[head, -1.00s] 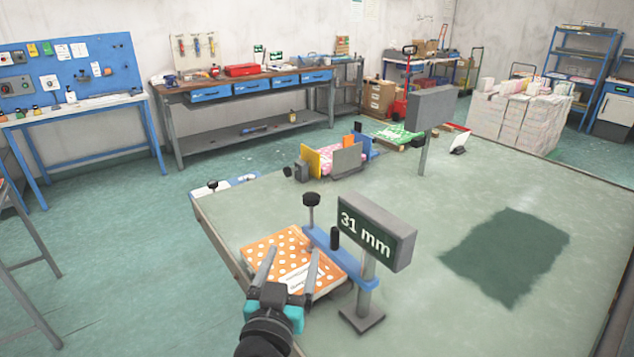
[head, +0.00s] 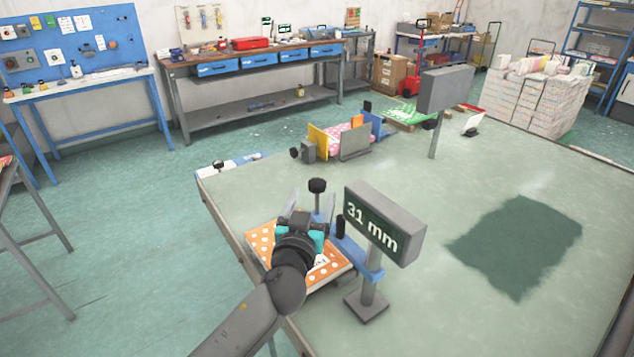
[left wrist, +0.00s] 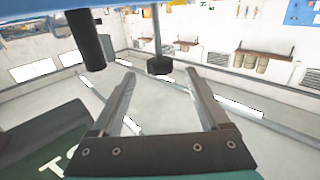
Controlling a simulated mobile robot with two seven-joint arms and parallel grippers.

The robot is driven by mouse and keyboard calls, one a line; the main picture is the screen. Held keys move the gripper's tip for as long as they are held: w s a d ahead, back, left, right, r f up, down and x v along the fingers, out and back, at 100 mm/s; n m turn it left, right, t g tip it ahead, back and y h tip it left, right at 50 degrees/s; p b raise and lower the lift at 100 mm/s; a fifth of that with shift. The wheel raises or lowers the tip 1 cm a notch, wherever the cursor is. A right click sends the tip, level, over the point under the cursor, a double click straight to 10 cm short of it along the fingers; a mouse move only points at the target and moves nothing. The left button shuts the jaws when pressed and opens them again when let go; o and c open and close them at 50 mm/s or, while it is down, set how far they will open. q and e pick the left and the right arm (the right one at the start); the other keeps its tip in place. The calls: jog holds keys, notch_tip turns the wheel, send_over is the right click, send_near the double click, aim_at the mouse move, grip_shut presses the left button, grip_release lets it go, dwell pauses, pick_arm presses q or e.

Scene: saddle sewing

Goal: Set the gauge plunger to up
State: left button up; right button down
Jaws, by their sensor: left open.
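The gauge has a grey display box (head: 385,224) reading 31 mm, a post on a square foot, and a blue arm (head: 352,258). Its plunger has a black knob (head: 317,185) on a thin grey rod, standing above the orange polka-dot book (head: 260,240). My left gripper (head: 313,192) is open, with its fingers around the plunger area. In the left wrist view, the black knob (left wrist: 159,65) shows between the open fingertips (left wrist: 161,76), apparently touching neither. The rod's lower end is hidden by my gripper in the head view. My right gripper is not in view.
A black post (head: 340,228) stands on the blue arm close to the plunger; a black cylinder also shows in the left wrist view (left wrist: 86,40). A second grey display box (head: 446,90) and a clamped book stack (head: 340,138) stand farther back.

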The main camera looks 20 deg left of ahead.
aim_at(315, 189)
pick_arm(q)
jog(key=shift+w+a, duration=0.15)
jog(key=shift+w, duration=1.2)
jog(key=shift+w+a, duration=0.15)
jog(key=shift+w, duration=1.2)
grip_shut()
